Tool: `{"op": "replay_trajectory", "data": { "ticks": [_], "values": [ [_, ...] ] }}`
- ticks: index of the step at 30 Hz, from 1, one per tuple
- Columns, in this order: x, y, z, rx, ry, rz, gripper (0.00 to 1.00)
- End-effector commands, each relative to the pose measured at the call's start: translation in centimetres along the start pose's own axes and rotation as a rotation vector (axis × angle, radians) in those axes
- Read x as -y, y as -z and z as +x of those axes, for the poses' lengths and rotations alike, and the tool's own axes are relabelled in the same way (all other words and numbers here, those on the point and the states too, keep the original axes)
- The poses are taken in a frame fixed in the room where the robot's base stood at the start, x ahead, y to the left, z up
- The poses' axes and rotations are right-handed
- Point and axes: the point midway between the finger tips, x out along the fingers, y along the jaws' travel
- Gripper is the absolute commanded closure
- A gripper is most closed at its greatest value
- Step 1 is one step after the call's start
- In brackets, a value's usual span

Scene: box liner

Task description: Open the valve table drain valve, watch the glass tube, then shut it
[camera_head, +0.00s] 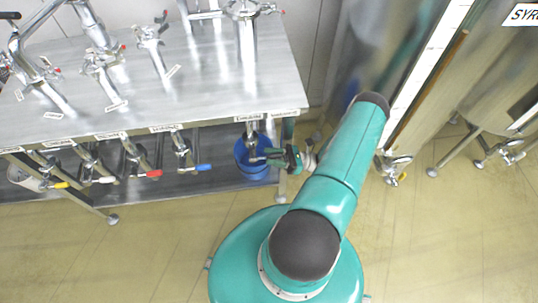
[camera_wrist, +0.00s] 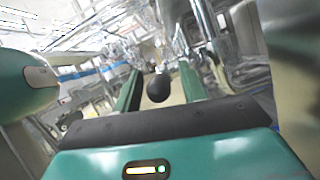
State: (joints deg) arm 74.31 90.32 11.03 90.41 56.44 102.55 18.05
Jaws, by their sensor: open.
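The valve table (camera_head: 205,85) is a steel bench at the upper left. A metal drain valve (camera_head: 251,137) hangs under its right front corner, above a blue bucket (camera_head: 250,170). My gripper (camera_head: 272,156) is at this valve, coming from the right. In the wrist view a black ball knob (camera_wrist: 158,88) lies between the two green fingers of my open gripper (camera_wrist: 161,80); I cannot tell whether they touch it. A tall scale strip with a brown line beside it (camera_head: 440,70) stands on the tank at right; I cannot tell whether it is the glass tube.
Several valves with yellow, red and blue handles (camera_head: 203,167) line the table's front edge to the left. A white bucket (camera_head: 25,177) stands at far left. Steel tanks (camera_head: 510,90) with low outlet valves (camera_head: 397,172) stand at right. The yellow floor (camera_head: 120,255) in front is clear.

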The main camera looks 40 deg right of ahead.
Motion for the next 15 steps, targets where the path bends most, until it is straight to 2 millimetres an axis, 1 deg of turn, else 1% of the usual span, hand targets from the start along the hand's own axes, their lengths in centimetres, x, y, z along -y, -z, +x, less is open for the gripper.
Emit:
{"op": "replay_trajectory", "data": {
  "ticks": [1,5,13,15],
  "values": [
    [0.01,-0.01,0.55,0.000,0.000,0.001,0.59],
    [0.09,-0.02,1.37,0.000,0.000,0.000,0.59],
    [0.17,-0.03,1.50,0.000,0.000,0.000,0.59],
    [0.17,-0.03,1.49,0.000,0.000,0.000,0.72]
  ]
}}
